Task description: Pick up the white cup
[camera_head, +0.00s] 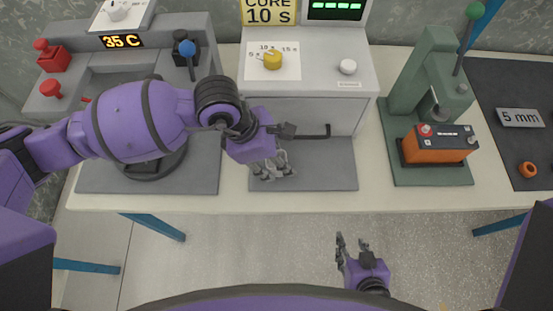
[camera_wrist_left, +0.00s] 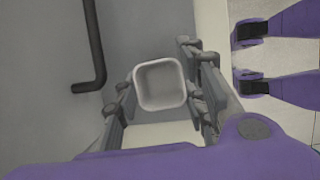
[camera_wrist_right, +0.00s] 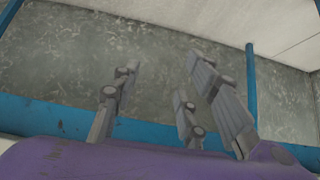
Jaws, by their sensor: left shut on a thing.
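The white cup (camera_wrist_left: 160,84) shows in the left wrist view as a small square-rimmed, hollow cup seen from above, between the fingers of my left gripper. My left gripper (camera_head: 273,170) is shut on it, over the grey mat (camera_head: 330,178) in front of the oven-like machine. In the head view the cup is mostly hidden by the fingers, and I cannot tell whether it touches the mat. My right gripper (camera_head: 352,243) is open and empty, low in front of the table. Its spread fingers also show in the right wrist view (camera_wrist_right: 160,95).
The grey machine (camera_head: 305,110) with a dark bar handle (camera_head: 318,132) stands just behind my left gripper. A green press (camera_head: 425,70) with an orange battery (camera_head: 440,145) stands to the right. A heater station (camera_head: 60,105) with red and blue knobs is at the left, partly behind my left arm.

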